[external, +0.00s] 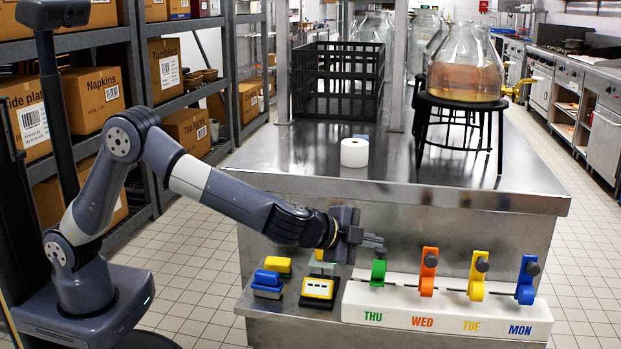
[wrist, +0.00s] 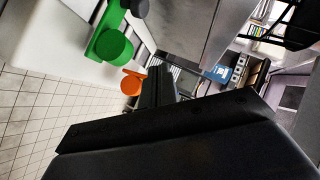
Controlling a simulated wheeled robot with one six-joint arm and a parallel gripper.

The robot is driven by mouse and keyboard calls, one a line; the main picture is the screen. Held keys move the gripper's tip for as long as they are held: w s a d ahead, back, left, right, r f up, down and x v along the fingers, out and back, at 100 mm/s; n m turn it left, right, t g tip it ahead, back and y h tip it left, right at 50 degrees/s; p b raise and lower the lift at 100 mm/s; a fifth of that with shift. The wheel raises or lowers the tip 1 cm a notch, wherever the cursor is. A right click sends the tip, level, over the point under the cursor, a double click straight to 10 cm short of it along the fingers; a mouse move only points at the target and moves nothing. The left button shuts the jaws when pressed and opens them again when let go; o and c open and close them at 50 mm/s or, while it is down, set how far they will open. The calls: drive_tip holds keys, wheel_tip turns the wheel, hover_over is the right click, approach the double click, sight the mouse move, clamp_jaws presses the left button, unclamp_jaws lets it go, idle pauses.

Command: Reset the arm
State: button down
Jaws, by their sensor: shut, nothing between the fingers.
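My arm reaches right across the front of the steel counter in the external view. My gripper (external: 372,243) is shut and empty, just above and left of the green holder (external: 378,272) over the THU label. In the wrist view my gripper (wrist: 158,85) shows dark, and the green holder (wrist: 112,42) is close at its upper left. I cannot tell whether the gripper touches the green holder. An orange holder (external: 428,272) stands to its right over WED.
A white rack (external: 447,310) carries the holders, including yellow (external: 477,276) and blue (external: 526,280) ones. Blue (external: 268,284) and yellow (external: 319,289) blocks sit left of it. The counter top (external: 290,160) above holds a black crate (external: 337,80) and a white roll (external: 354,152).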

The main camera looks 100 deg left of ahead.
drive_tip(key=shift+d+f+m+t+y, duration=0.25)
drive_tip(key=shift+d+m+y, duration=0.3)
drive_tip(key=shift+d, duration=0.3)
drive_tip(key=shift+d+f+m+t+y, duration=0.2)
drive_tip(key=shift+d+m+t+y, duration=0.2)
drive_tip(key=shift+d+y, duration=0.35)
drive_tip(key=shift+d+f+m+t+y, duration=0.25)
drive_tip(key=shift+d+m+y, duration=0.3)
drive_tip(key=shift+d, duration=0.35)
